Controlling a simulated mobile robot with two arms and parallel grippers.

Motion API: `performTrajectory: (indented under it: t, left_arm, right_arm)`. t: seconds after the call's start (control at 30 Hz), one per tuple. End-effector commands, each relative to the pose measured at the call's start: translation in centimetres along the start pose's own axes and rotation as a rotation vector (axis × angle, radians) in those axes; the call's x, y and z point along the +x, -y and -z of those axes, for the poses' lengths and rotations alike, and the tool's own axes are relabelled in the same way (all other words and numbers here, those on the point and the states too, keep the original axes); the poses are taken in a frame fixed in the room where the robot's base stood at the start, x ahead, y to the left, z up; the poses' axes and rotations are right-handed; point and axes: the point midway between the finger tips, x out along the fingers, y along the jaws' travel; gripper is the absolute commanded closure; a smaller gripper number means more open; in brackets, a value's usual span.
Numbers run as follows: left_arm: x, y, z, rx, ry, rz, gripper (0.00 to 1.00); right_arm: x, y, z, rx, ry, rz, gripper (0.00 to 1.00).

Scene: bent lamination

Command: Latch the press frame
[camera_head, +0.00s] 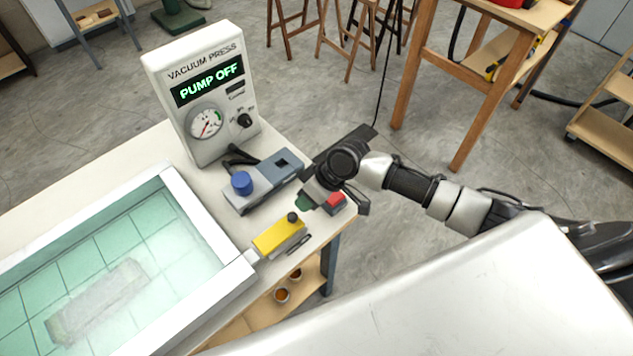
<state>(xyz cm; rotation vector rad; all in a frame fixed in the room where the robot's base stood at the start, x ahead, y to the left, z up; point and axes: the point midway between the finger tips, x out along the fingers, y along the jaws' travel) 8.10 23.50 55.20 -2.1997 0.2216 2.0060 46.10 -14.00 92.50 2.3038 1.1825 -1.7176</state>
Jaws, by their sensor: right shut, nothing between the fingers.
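The press frame (205,215) is a white rim around a green see-through membrane, at the lower left of the head view. It lies flat on the bench, and a blurred pale strip shows under the membrane. A yellow latch piece (278,236) with a black knob (292,217) sits at the frame's right corner, beside a small dark metal part (299,245). My right gripper (322,190) is shut and empty, above the bench's right edge near a green button (304,203) and a red button (336,200). Its fingertips are partly hidden. My left gripper is out of view.
The vacuum press console (208,130) reads "PUMP OFF". A grey-blue valve block with a blue knob (242,183) stands between the console and the latch. Wooden stools (345,35) and a wooden table (415,65) stand behind. Open floor (345,105) lies right of the bench.

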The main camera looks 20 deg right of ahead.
Motion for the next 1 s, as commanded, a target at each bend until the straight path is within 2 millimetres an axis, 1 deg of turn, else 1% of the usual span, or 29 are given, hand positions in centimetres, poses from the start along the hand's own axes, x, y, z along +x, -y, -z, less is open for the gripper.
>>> performTrajectory:
  t: [0.03, 0.13, 0.47, 0.57, 0.7, 0.8, 1.0]
  left_arm:
    - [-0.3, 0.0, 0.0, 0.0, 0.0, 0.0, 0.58]
    - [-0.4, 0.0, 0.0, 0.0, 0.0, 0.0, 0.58]
    - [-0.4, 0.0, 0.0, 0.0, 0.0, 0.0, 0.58]
    - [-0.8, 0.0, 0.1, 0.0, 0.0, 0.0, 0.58]
    - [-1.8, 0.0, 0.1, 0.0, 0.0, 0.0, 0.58]
    - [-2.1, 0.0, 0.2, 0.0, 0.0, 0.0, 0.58]
    - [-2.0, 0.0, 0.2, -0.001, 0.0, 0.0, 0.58]
  right_arm:
    - [0.1, 0.4, 0.0, 0.001, 0.001, 0.001, 1.0]
    - [0.4, 0.6, -0.1, 0.001, 0.0, 0.0, 1.0]
    - [0.5, 0.7, -0.1, 0.001, 0.0, 0.0, 1.0]
    - [0.7, 1.3, 0.1, 0.0, 0.0, 0.002, 1.0]
    - [1.7, 3.4, 0.4, 0.0, 0.002, 0.005, 1.0]
    - [2.3, 4.3, 0.6, 0.001, 0.001, 0.003, 1.0]
    - [2.6, 4.4, 0.5, 0.001, -0.001, 0.003, 1.0]
